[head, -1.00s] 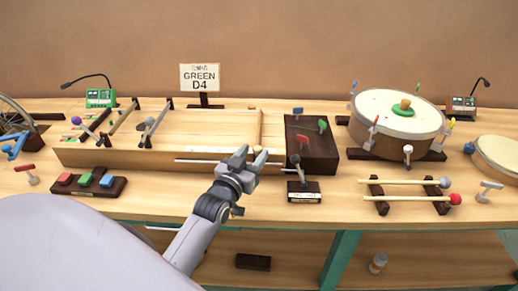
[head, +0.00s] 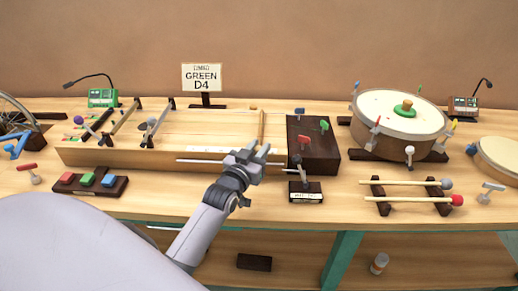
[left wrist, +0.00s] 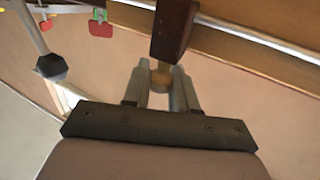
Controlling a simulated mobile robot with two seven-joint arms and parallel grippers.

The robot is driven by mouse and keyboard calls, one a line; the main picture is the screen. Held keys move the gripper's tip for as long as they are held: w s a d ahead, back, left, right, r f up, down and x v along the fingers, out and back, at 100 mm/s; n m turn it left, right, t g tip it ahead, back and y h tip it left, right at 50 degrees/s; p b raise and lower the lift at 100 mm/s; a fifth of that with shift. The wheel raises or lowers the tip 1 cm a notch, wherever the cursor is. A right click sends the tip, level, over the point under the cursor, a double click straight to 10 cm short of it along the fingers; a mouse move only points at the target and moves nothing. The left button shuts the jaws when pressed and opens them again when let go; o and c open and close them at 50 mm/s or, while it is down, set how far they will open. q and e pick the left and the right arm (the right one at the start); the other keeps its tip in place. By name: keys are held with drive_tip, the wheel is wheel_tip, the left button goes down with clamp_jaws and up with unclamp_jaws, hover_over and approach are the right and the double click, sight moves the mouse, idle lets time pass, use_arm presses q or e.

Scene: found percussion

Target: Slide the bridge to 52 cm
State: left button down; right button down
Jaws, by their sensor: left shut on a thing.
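The zither-like wooden soundbox (head: 110,157) lies along the left and middle of the table, with a pale strip (head: 205,161) along its front. My left gripper (head: 259,153) is at the soundbox's front right end. In the left wrist view its fingers (left wrist: 161,82) are shut on a round tan wooden knob (left wrist: 161,72), with a dark wooden bar (left wrist: 173,28) just beyond it. I take this to be the bridge's handle; the gripper hides it in the head view. Any scale reading is too small to tell. My right gripper is not in view.
A dark block (head: 326,155) with coloured levers stands close right of the gripper. A small dark stand (head: 306,197) is in front of it. A large drum (head: 385,138) and two mallets (head: 410,199) are further right. A sign (head: 202,78) reads GREEN D4.

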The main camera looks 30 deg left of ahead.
use_arm(q)
drive_tip(key=shift+s+a+p, duration=0.25)
drive_tip(key=shift+s+a, duration=0.15)
drive_tip(key=shift+a, duration=0.25)
drive_tip(key=shift+s+a+p, duration=0.2)
drive_tip(key=shift+s+a, duration=0.2)
drive_tip(key=shift+a, duration=0.2)
drive_tip(key=c, duration=1)
unclamp_jaws()
drive_tip(key=shift+s+d, duration=0.2)
drive_tip(key=shift+s, duration=1)
drive_tip(key=shift+s+d, duration=0.2)
drive_tip(key=shift+s, duration=0.95)
drive_tip(key=shift+s+d, duration=0.2)
drive_tip(key=shift+s, duration=1)
